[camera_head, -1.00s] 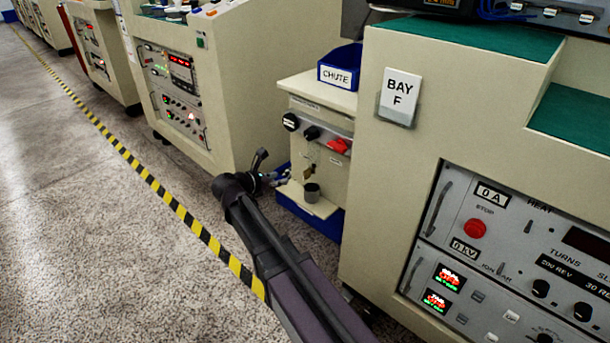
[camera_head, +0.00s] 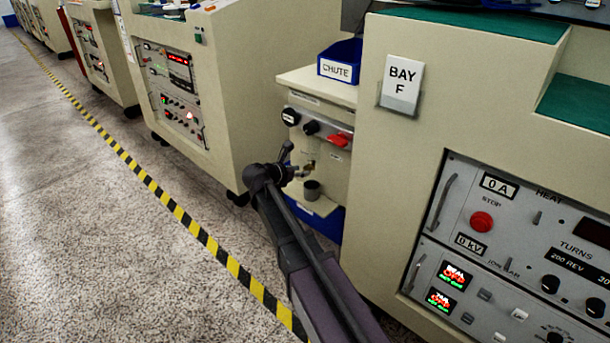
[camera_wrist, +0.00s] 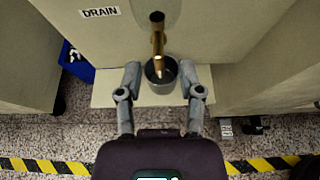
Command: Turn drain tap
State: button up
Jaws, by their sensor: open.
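The brass drain tap (camera_wrist: 158,42) sticks out of the cream cabinet front, right of the DRAIN label (camera_wrist: 100,12) in the wrist view. It also shows small in the head view (camera_head: 309,166), just beyond my fingers. My gripper (camera_wrist: 160,80) is open, its two grey fingers spread to the left and right below the tap in the picture. Nothing is between the fingertips in a hold. A grey metal cup (camera_wrist: 160,76) stands on a cream shelf (camera_wrist: 108,94) under the tap. Whether the fingers touch the tap is not shown; they look apart from it.
Above the tap sit black knobs (camera_head: 311,128) and a red switch (camera_head: 339,139). A blue CHUTE bin (camera_head: 341,63) stands on top. The large BAY F cabinet (camera_head: 360,190) is close on the right, another cabinet (camera_head: 235,95) on the left. Speckled floor is clear at left.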

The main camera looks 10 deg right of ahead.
aim_at(304, 170)
jog(key=shift+b+x, duration=0.4)
jog(key=shift+x, duration=1.2)
grip_shut()
jog(key=shift+a, duration=0.1)
